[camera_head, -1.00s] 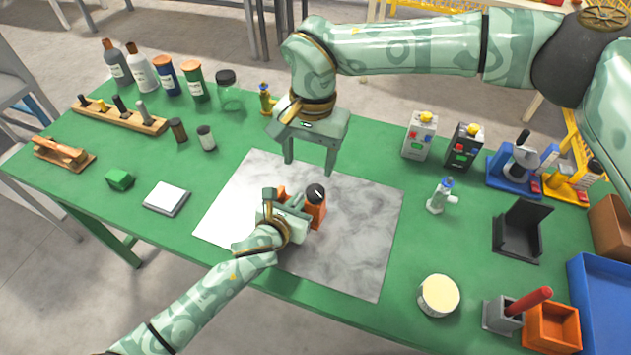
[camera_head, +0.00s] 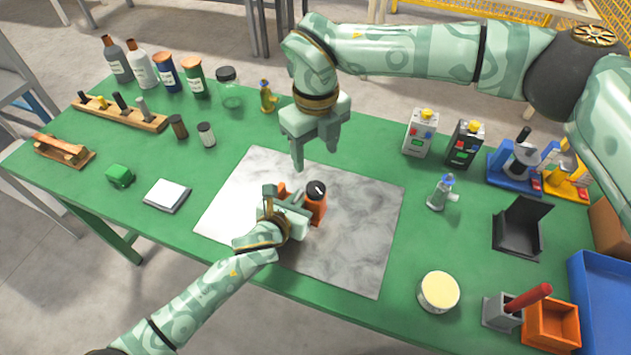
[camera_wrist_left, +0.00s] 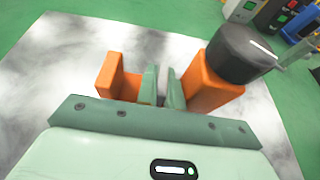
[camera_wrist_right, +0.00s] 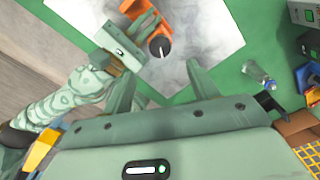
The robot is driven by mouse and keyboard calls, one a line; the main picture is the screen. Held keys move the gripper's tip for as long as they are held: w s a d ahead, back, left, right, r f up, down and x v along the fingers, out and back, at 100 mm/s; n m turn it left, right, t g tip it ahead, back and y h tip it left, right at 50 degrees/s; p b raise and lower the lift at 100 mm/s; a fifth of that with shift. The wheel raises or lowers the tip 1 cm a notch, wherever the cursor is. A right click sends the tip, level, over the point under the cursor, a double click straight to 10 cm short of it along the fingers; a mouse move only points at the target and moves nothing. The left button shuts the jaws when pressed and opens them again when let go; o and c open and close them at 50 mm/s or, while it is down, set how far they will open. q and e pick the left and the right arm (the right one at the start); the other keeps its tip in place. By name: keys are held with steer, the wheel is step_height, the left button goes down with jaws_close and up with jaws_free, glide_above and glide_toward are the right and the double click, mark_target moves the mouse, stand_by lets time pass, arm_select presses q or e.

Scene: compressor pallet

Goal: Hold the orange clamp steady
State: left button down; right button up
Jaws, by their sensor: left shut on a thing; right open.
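The orange clamp (camera_head: 316,210) with its black knob (camera_head: 317,188) is on the grey marble-like sheet (camera_head: 350,240) on the green table. My left gripper (camera_head: 285,198) is shut on the clamp's middle. In the left wrist view, the fingers (camera_wrist_left: 163,86) grip a thin grey part between the orange end (camera_wrist_left: 108,76) and the knob-topped orange block (camera_wrist_left: 205,88). My right gripper (camera_head: 316,158) is open and empty, above the sheet behind the clamp. The right wrist view shows the clamp's knob (camera_wrist_right: 160,46) beyond the open fingers (camera_wrist_right: 160,88). My left gripper hides part of the clamp.
A green block (camera_head: 120,175) and a white-topped pad (camera_head: 167,196) lie left of the sheet. A small bottle (camera_head: 440,193), a black holder (camera_head: 520,230) and a round cream-topped tub (camera_head: 438,292) stand to the right. Bottles line the back left. The sheet's right part is bare.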

mark_target(315, 188)
step_height(315, 188, down, 10)
steer(key=shift+f, duration=0.1)
steer(key=c, duration=1)
steer(key=shift+m, duration=0.9)
